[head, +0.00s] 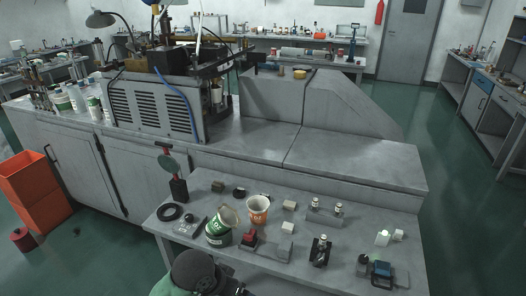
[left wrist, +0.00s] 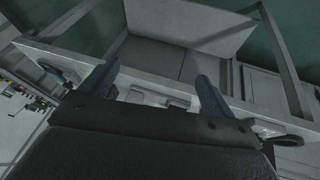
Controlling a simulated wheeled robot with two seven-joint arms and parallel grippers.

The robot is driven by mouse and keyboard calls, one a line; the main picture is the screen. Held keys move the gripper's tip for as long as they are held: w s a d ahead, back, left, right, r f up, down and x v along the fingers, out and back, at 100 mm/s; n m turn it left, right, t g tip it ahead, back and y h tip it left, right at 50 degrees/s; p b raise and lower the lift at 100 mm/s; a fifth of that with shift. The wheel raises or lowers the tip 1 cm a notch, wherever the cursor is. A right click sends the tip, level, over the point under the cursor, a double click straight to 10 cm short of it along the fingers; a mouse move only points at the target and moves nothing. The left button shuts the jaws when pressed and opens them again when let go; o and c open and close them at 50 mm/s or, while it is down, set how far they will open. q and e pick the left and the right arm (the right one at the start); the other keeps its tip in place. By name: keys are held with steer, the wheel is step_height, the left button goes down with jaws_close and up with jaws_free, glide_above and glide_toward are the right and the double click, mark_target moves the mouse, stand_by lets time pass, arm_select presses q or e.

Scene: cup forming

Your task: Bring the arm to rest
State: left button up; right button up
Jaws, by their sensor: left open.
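In the left wrist view my left gripper (left wrist: 154,80) is open, its two grey-blue fingers wide apart with nothing held between them. Behind the fingers I see a pale grey ledge and grey panels, with dark green floor at the top. In the head view a dark rounded part of my arm shows at the bottom edge, in front of the small grey table (head: 330,252); the fingers cannot be made out there. My right gripper is in neither view.
The table also holds a black ring (head: 174,212), a red-topped block (head: 249,241), a blue device (head: 382,270) and several small parts. A large grey machine bench (head: 250,145) runs behind it. Orange bins (head: 38,185) stand at the left. Green floor is open at the right.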

arm_select(q)
steer(key=s+a+f+n+y, duration=0.35)
steer(key=s+a+f, duration=0.75)
steer(key=s+a, duration=0.4)
steer(key=s+f+x, duration=0.1)
steer(key=s+x, duration=0.2)
steer(key=x, duration=0.9)
steer(key=s+d+x, duration=0.1)
steer(key=s+x, duration=0.1)
steer(key=x, duration=1)
steer(key=s+f, duration=0.4)
steer(key=f, duration=0.8)
steer(key=s+f+g, duration=0.1)
steer(key=s+f, duration=0.3)
steer(key=f, duration=0.8)
steer(key=shift+s+f, duration=0.25)
steer(key=shift+f, duration=0.15)
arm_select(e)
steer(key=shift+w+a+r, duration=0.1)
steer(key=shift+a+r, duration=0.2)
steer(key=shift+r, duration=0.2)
arm_select(q)
steer(key=shift+m+y, duration=0.25)
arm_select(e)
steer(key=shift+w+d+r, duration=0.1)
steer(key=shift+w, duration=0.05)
